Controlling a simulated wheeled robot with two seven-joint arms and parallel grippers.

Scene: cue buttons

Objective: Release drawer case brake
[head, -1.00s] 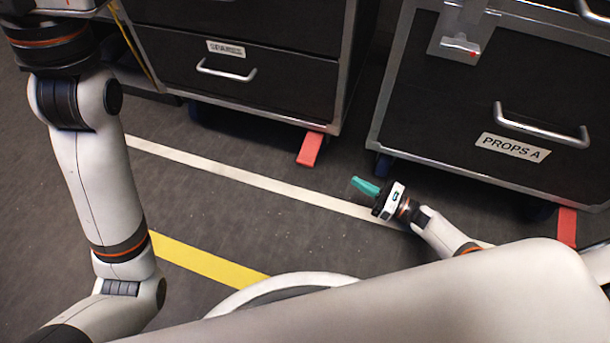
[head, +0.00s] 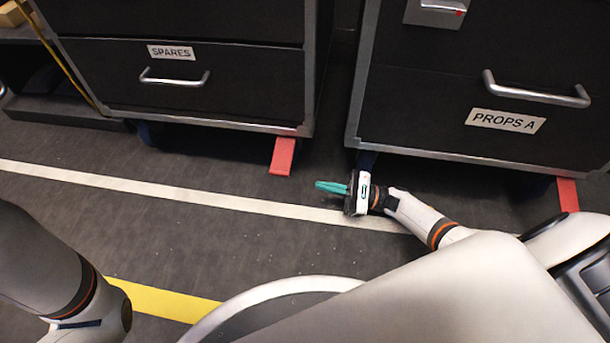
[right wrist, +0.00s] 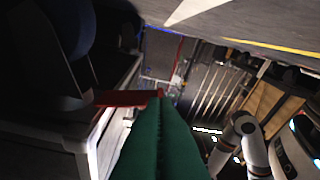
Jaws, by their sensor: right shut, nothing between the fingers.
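A red brake pedal (head: 283,156) sticks out onto the floor from under the right corner of the SPARES drawer case (head: 110,75). Another red pedal (head: 568,194) shows under the right side of the PROPS A drawer case (head: 415,115). My right gripper (head: 318,187), with green fingers, is shut and empty, low over the floor, to the right of and slightly nearer than the SPARES pedal. In the right wrist view a red pedal (right wrist: 122,98) shows just left of the green fingertips; I cannot tell whether they touch. My left arm shows at lower left, its gripper out of view.
A white floor line (head: 150,187) runs in front of the cases, and a yellow line (head: 165,302) lies nearer. A dark caster (head: 366,160) is behind my right gripper. A narrow gap separates the cases. The floor before the SPARES case is clear.

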